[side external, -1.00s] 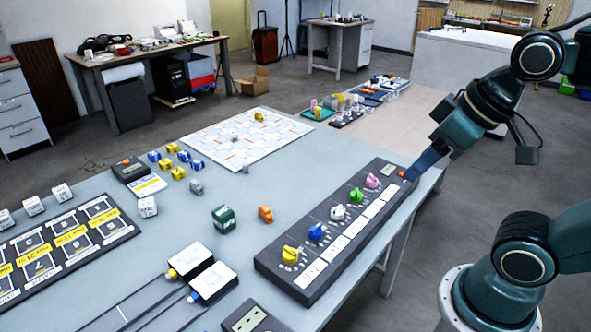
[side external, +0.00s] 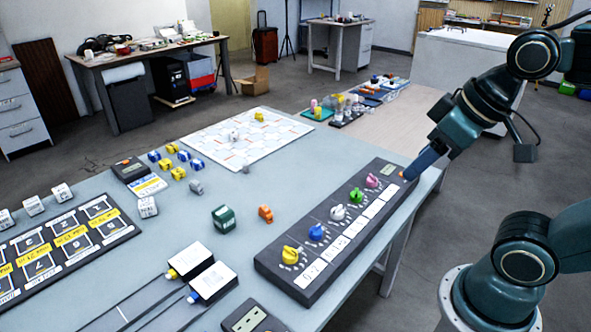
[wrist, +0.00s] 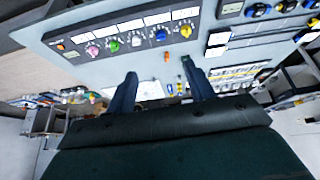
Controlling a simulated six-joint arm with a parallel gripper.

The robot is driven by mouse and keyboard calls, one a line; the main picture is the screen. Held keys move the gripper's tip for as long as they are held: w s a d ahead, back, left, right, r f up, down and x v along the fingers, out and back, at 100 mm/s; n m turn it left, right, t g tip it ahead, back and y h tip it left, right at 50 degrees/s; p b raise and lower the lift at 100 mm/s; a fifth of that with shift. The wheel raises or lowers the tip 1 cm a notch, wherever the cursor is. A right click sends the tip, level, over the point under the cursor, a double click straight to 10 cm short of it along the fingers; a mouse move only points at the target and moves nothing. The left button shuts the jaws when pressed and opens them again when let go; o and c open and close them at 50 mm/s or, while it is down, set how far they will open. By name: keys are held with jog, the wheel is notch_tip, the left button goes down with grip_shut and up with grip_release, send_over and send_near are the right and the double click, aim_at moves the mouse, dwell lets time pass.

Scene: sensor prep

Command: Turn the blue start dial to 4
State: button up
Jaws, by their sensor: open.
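The blue dial (side external: 316,232) sits on a dark panel (side external: 290,272), between the yellow dial (side external: 290,255) and the white dial (side external: 337,213). In the wrist view the blue dial (wrist: 160,35) shows on the upper part of the panel. Its pointer setting is too small to read. My gripper (side external: 410,174) is near the far end of the panel, by the pink dial (side external: 372,181), apart from the blue dial. In the wrist view my gripper (wrist: 158,88) has its two fingers wide apart with nothing between them.
A green dial (side external: 356,195) is also on the panel. A green block (side external: 222,217) and an orange piece (side external: 265,213) stand left of the panel. Two sliders with white labels (side external: 213,281) lie at the front. The table (side external: 190,228) has free room in its middle.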

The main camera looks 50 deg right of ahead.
jog(key=w+n, duration=0.1)
jog(key=n+g, duration=0.6)
jog(key=n, duration=1.5)
send_over(316, 227)
notch_tip(316, 227, down, 15)
jog(key=shift+f, duration=6.75)
jog(key=c, duration=1)
